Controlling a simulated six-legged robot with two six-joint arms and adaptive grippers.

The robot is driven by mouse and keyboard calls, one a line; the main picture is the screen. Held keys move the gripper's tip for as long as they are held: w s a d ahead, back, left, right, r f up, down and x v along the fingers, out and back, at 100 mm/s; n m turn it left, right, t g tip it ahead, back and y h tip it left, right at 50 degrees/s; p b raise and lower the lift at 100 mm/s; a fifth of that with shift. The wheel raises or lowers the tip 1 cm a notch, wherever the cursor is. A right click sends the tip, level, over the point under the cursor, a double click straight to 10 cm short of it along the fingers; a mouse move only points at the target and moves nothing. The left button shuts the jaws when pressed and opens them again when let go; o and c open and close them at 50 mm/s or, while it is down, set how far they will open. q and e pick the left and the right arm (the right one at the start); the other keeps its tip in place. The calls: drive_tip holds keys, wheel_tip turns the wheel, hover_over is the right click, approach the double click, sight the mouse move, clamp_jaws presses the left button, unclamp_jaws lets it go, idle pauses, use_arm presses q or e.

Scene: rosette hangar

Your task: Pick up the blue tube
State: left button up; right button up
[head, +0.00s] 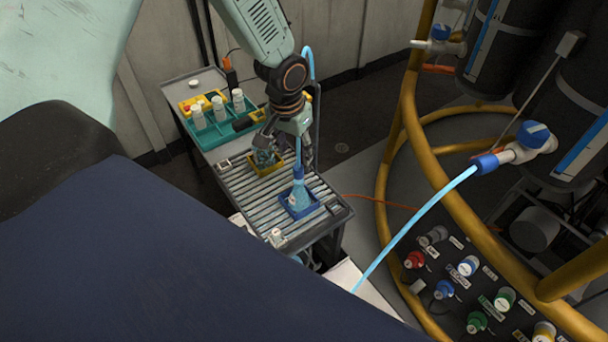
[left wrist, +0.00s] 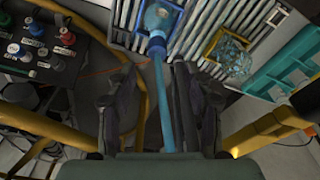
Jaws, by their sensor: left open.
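A light blue tube (head: 298,158) rises from a blue connector (head: 298,174) above a clear blue piece in a small blue tray (head: 313,207) on the slatted table. Higher up, the tube shows again beside my left arm. My left gripper (head: 287,150) is over the table, pointing down, with its fingers apart near the tube. In the left wrist view the tube (left wrist: 162,100) runs between the open fingers of the gripper (left wrist: 160,108), with a visible gap on its left side. Another light blue tube (head: 415,222) hangs from a blue valve fitting at the right. My right gripper is not in view.
A yellow tray (head: 265,170) with clear contents stands beside the blue tray. A teal rack (head: 220,129) with white bottles is behind. Yellow rails (head: 408,110) and a dark panel of coloured connectors (head: 480,290) are at the right. A dark blue surface fills the lower left.

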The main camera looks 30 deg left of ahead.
sight(298, 167)
use_arm(q)
drive_tip(key=f, duration=0.2)
drive_tip(key=f+b, duration=0.1)
drive_tip(key=f, duration=0.1)
drive_tip(key=w+f, duration=0.1)
drive_tip(key=f, duration=0.2)
drive_tip(key=shift+d+b, duration=0.1)
drive_tip(key=shift+b, duration=0.2)
drive_tip(key=shift+f, duration=0.3)
drive_tip(key=shift+r, duration=0.1)
drive_tip(key=shift+d, duration=0.1)
drive_tip(key=shift+c, duration=0.9)
drive_tip(key=c, duration=0.9)
drive_tip(key=shift+r, duration=0.1)
